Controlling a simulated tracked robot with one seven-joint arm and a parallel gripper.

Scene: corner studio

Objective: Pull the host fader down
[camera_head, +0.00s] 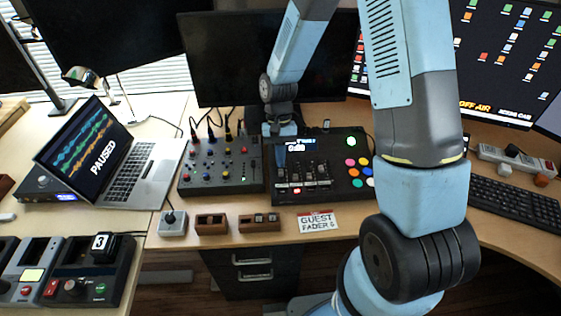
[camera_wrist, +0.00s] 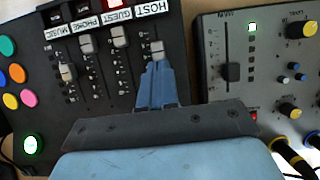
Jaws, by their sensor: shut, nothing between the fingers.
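The fader mixer (camera_head: 352,190) is a black console on the desk. In the wrist view its sliders stand in a row by the labels MUSIC, PHONE, GUEST and HOST. The host fader (camera_wrist: 157,48) has a light grey cap, a short way from its HOST label (camera_wrist: 152,8). The guest fader (camera_wrist: 120,37) sits closer to its own label. My gripper (camera_wrist: 156,66) is shut and empty, its blue fingertips right at the host cap's far side from the label. I cannot tell whether they touch. My gripper also shows over the console in the head view (camera_head: 280,158).
A grey knob mixer (camera_head: 222,165) stands close beside the console. Coloured buttons (camera_head: 358,172) fill its other side. A card reading GUEST FADER 6 (camera_head: 317,222), small wooden boxes (camera_head: 211,224) and a joystick box (camera_head: 172,223) lie in front. A laptop (camera_head: 110,160) stands left.

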